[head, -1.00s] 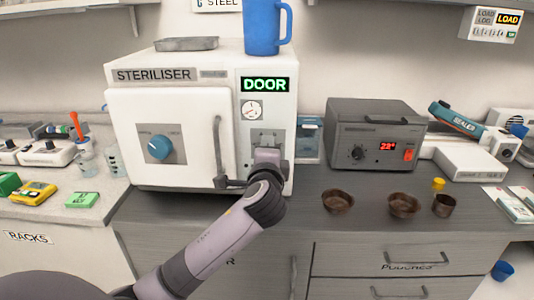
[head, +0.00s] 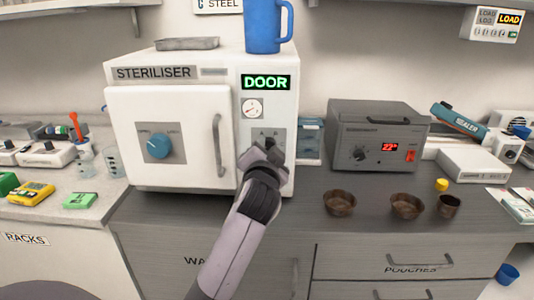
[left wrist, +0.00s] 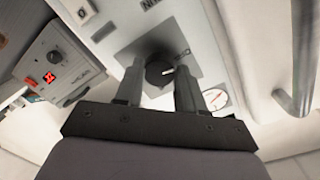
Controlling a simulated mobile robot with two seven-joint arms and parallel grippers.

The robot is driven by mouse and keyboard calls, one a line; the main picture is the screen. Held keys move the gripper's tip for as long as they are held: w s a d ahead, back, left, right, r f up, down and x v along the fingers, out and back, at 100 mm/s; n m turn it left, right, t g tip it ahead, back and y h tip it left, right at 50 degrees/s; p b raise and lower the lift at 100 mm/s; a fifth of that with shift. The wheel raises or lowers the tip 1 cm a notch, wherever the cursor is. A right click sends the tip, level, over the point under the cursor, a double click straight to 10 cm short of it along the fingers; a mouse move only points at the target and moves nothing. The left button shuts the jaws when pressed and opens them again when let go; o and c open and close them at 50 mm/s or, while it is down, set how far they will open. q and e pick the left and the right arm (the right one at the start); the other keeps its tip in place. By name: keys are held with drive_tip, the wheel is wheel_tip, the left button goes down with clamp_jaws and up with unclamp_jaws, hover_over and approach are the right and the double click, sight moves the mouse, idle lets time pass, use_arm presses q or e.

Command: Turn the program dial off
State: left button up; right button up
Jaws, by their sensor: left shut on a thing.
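The white steriliser (head: 195,103) stands on the counter. A dark round dial (left wrist: 158,74) with a pale pointer mark sits on a grey plate (left wrist: 182,38) low on its right-hand panel. In the head view the plate's letters show above my left gripper (head: 262,158), which hides most of the dial. In the left wrist view my left gripper (left wrist: 160,80) has one finger on each side of the dial and is shut on it. A larger blue dial (head: 158,146) is on the steriliser's closed door. My right gripper is not in view.
The door handle (head: 219,146) stands out just left of my gripper. A green-lit DOOR sign (head: 266,82) and a gauge (head: 252,108) are above it. A blue jug (head: 264,28) stands on top.

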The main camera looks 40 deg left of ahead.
use_arm(q)
drive_tip(key=shift+f+n, duration=0.1)
drive_tip(key=shift+n, duration=0.7)
drive_tip(key=o, duration=1)
drive_tip(key=shift+o, duration=0.2)
